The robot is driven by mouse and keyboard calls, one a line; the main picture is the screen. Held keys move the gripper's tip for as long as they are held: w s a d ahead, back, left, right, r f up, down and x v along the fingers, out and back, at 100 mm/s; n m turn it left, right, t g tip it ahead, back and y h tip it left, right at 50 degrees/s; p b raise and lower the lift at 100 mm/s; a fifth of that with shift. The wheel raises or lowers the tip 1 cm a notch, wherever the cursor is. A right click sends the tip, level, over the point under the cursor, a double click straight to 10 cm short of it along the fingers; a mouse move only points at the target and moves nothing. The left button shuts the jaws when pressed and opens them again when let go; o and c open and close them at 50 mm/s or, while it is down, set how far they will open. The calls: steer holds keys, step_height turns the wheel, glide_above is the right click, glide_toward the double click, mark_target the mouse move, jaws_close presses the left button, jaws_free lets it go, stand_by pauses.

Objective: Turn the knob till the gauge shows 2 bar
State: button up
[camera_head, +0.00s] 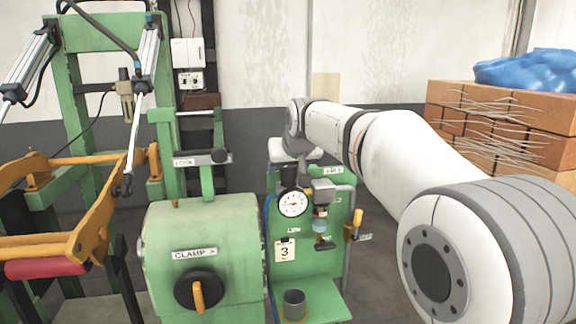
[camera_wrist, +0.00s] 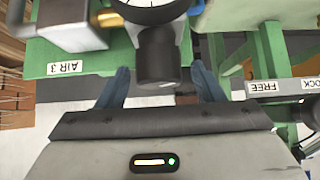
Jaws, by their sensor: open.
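The gauge (camera_head: 292,203) is a white round dial on the green panel; its needle is too small to read. The wrist view shows only the edge of the gauge (camera_wrist: 150,6), at the top. The black cylindrical knob (camera_wrist: 157,58) stands next to it, near the AIR 3 label (camera_wrist: 66,68). My gripper (camera_wrist: 160,76) is open, with one blue finger on each side of the knob and a visible gap on both sides. In the head view my gripper (camera_head: 291,172) is above the gauge, and the knob is hard to make out there.
A grey block (camera_head: 323,188), a pipe and a yellow-handled valve (camera_head: 357,219) are right of the gauge. A green CLAMP box (camera_head: 205,250) with a black rotary switch stands left. A metal cup (camera_head: 293,303) sits on the ledge below. Bricks (camera_head: 510,120) are stacked at right.

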steer(key=c, duration=1)
steer(key=shift+o, duration=0.2)
steer(key=m+h+b, duration=0.1)
steer(key=m+h, duration=0.1)
steer(key=m, duration=0.1)
steer(key=shift+f, duration=0.15)
steer(key=shift+m+h+b, duration=0.75)
steer(key=shift+m+h, duration=0.75)
steer(key=shift+m, duration=0.2)
steer(key=o, duration=1)
steer(key=shift+c, duration=0.2)
